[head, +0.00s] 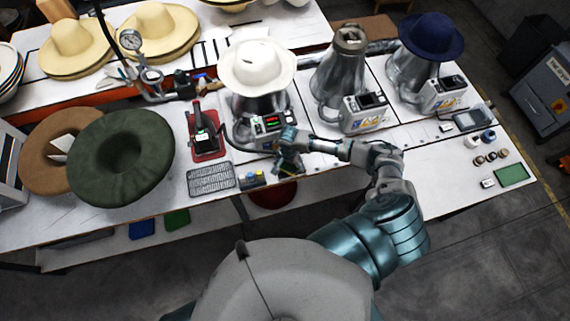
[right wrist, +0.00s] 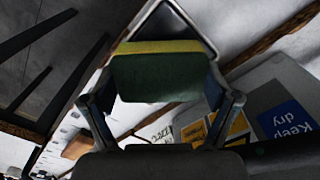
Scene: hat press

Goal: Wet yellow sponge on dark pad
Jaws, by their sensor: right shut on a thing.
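My right gripper (head: 289,158) is shut on the sponge, above the near part of the bench, just in front of the press with the white hat. In the right wrist view the sponge (right wrist: 158,76) sits between both fingers, a dark green face with a yellow layer along its top edge. In the head view the gripper mostly hides it. A dark grey pad with a dotted surface (head: 211,178) lies flat near the bench's front edge, left of the gripper and apart from it. Whether the sponge is wet I cannot tell. My left gripper is not in view.
A small box with coloured buttons (head: 252,179) stands between pad and gripper. A red-based device (head: 206,136) is behind the pad. The white hat (head: 257,66) tops the nearest press. A green felt hat (head: 120,158) lies left.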

